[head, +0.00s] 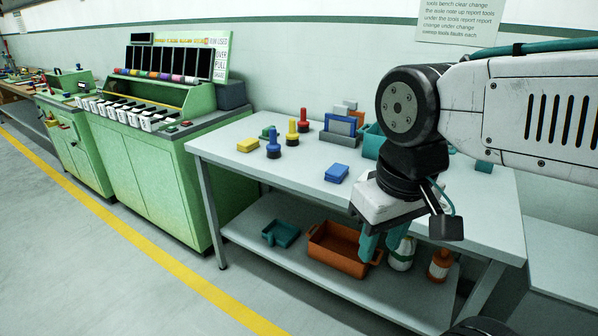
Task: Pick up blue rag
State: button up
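A small blue folded piece (336,173), which looks like the blue rag, lies flat on the white workbench top (290,190) near its front edge. Its cloth texture is too small to be sure of. My gripper (383,250) has two teal fingers pointing down, to the right of and lower in the picture than the blue piece. The fingers are a little apart, with nothing seen between them. They overlap the bench's front edge and lower shelf in the view. The gripper does not touch the blue piece.
Blue, yellow and red pegs (292,133), a yellow block (248,145) and a grey-blue rack (341,127) stand behind the blue piece. A teal bin (373,139) is partly hidden by my arm. An orange tray (335,249) and bottles (440,265) sit on the lower shelf. Floor in front is clear.

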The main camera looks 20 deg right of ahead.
aim_at(338, 173)
jog(key=z, duration=0.15)
jog(key=i, duration=1.05)
jog(key=z, duration=0.65)
